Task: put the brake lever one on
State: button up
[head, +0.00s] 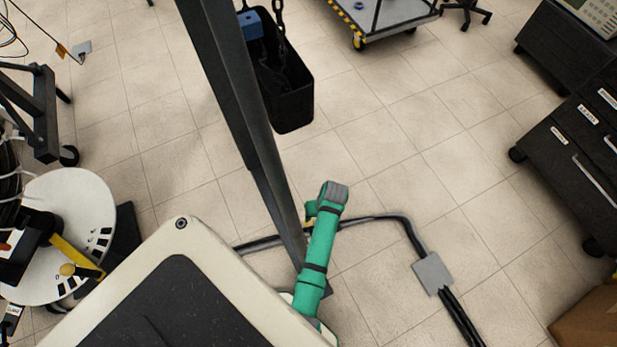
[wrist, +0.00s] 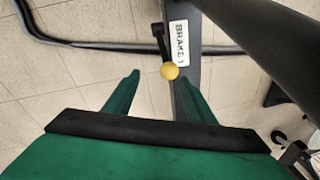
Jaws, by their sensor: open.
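The brake lever one (wrist: 159,36) is a short black arm ending in a yellow ball knob (wrist: 169,71). It sits on a dark metal post beside a white label (wrist: 179,43) reading BRAKE 1. In the wrist view my gripper (wrist: 160,77) is open, its two green fingers spread, with nothing held. The knob appears just beyond the fingertips, between them and nearer the right finger. I cannot tell whether anything touches. In the head view my green arm reaches beside the post (head: 235,95), and the lever is not clearly visible there.
A black bin with chain (head: 285,95) hangs beside the post. Black cables (head: 385,220) cross the tiled floor to a grey plate (head: 432,272). A white disc (head: 70,225) stands left. Dark cabinets (head: 570,150) stand right.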

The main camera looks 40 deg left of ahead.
jog(key=shift+s+a+r+n+g, duration=0.1)
jog(key=shift+a+r+n+g, duration=0.15)
jog(key=shift+a, duration=0.35)
jog(key=shift+s+a+r+n+g, duration=0.15)
jog(key=shift+a+n+g, duration=0.15)
jog(key=shift+a, duration=0.3)
jog(key=x, duration=1)
jog(key=shift+w+d+f, duration=0.1)
jog(key=shift+d+f, duration=0.1)
jog(key=shift+f, duration=0.1)
grip_shut()
